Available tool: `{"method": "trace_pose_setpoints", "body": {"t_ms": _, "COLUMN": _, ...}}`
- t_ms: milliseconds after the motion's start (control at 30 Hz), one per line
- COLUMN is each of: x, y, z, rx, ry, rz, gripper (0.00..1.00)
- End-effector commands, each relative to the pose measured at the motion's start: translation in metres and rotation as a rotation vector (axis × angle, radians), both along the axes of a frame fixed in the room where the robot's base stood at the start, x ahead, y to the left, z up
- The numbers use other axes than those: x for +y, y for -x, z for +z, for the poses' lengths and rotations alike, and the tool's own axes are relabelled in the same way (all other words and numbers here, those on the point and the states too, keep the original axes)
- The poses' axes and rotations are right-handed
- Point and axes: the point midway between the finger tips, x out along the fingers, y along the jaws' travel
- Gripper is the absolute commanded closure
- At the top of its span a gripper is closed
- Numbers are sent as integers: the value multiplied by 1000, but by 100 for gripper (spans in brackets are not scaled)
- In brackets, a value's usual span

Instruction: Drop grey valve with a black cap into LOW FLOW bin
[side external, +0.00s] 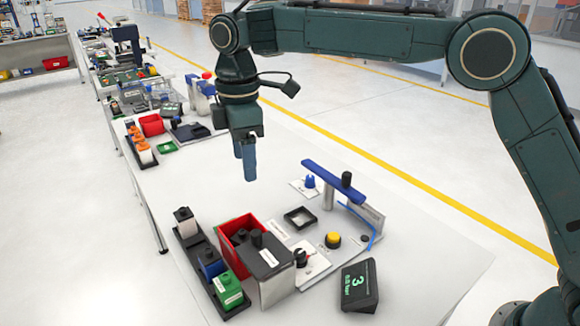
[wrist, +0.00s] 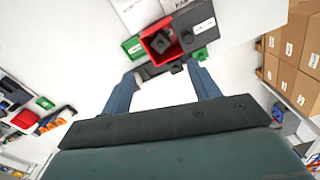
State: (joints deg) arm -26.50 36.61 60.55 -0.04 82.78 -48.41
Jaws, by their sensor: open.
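A light grey valve with a black cap (side external: 184,221) stands at the far end of a black rack (side external: 203,272). A blue valve (side external: 211,262) and a green valve (side external: 228,290) share the rack. A red bin (side external: 231,226) stands beside the rack, with a dark part inside; the part (wrist: 160,44) also shows in the wrist view. A dark grey labelled box (side external: 268,257) adjoins the red bin. I cannot read which is LOW FLOW. My gripper (side external: 248,178) hangs above the table, behind the bins. In the wrist view its fingers (wrist: 162,70) are apart, with nothing between them.
A blue-topped fixture (side external: 335,180), a yellow button (side external: 333,240) and a black display (side external: 360,287) stand to the right of the bins. Another red bin (side external: 151,124) and orange parts (side external: 139,143) lie farther back. White table is clear below my gripper.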

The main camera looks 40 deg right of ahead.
Motion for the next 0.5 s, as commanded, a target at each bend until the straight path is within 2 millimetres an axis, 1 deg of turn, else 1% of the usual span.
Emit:
{"method": "trace_pose_setpoints", "body": {"t_ms": 33, "x": 0, "y": -1, "z": 8, "rx": -2, "ry": -1, "rz": 0, "gripper": 39}}
{"method": "trace_pose_setpoints", "body": {"t_ms": 200, "x": 0, "y": -1, "z": 31, "rx": -2, "ry": 0, "rz": 0, "gripper": 39}}
{"method": "trace_pose_setpoints", "body": {"t_ms": 400, "x": 0, "y": 0, "z": 55, "rx": -1, "ry": -1, "rz": 0, "gripper": 39}}
{"method": "trace_pose_setpoints", "body": {"t_ms": 500, "x": 0, "y": -1, "z": 63, "rx": -1, "ry": 0, "rz": 0, "gripper": 39}}
